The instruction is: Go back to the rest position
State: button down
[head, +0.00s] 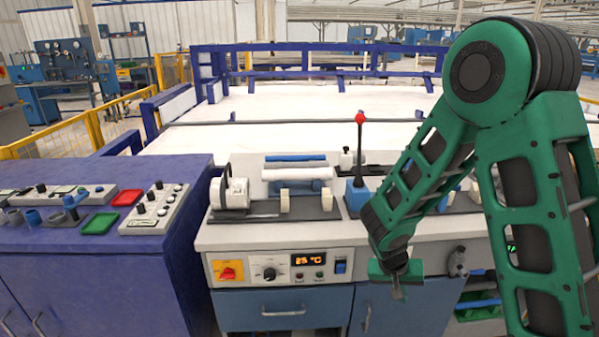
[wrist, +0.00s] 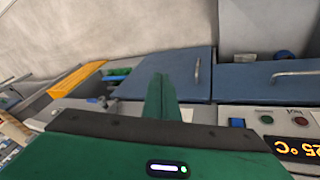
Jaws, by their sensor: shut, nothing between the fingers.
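My green arm comes in from the right of the head view and bends down at the elbow. My gripper (head: 399,290) hangs in front of the workbench (head: 215,240), below its top edge and before the blue drawer fronts. It is shut and holds nothing. In the wrist view my green gripper fingers (wrist: 165,95) are together, pointing toward the blue cabinet doors (wrist: 245,83). No pipe is at the fingers.
The bench top carries a white machine (head: 230,190), blue and white pipes (head: 297,172) and a red-knobbed lever (head: 360,150). A control panel (head: 290,268) reads 25 °C. A purple cabinet (head: 90,280) stands left. Grey floor (wrist: 80,40) lies before the bench.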

jog(key=s+d+r+m+g+y, duration=0.1)
jog(key=s+d+r+m+g, duration=0.1)
jog(key=s+d+r, duration=1.1)
jog(key=s+r+y, duration=0.1)
jog(key=s+r, duration=0.3)
jog(key=s, duration=0.3)
jog(key=s+r+y, duration=0.2)
jog(key=s+r, duration=0.2)
jog(key=s, duration=0.4)
jog(key=shift+r+m, duration=0.25)
jog(key=shift+m, duration=0.15)
